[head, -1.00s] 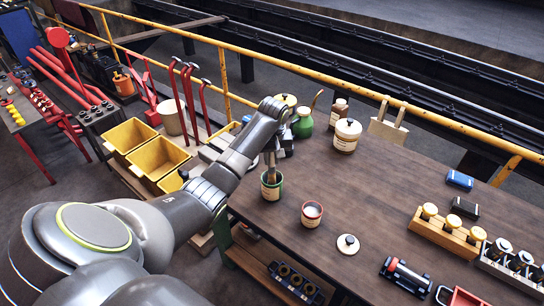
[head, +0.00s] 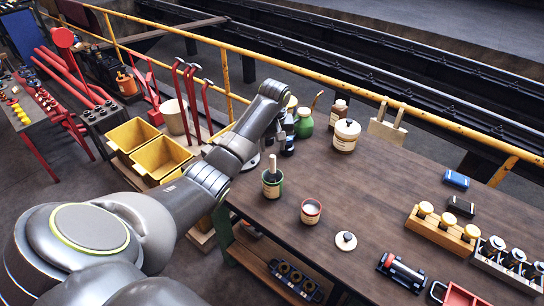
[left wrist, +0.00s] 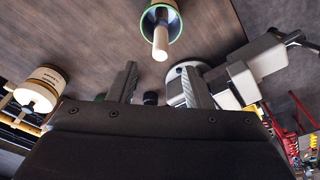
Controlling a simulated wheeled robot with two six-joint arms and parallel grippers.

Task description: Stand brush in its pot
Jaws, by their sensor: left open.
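The brush (head: 272,164) stands in a green-rimmed pot (head: 271,190) near the left edge of the brown table, its handle up and leaning only slightly. In the left wrist view the brush's pale handle end (left wrist: 160,44) shows with the pot's green rim (left wrist: 144,28) around it. The bristles are hidden inside the pot. My left gripper (left wrist: 160,72) is open and empty, with the brush beyond its fingertips and apart from them. In the head view it is behind the pot, partly hidden by its own wrist. My right gripper is out of view.
A red-rimmed pot (head: 311,212) and a white lid (head: 346,241) are right of the green pot. The table's middle is clear.

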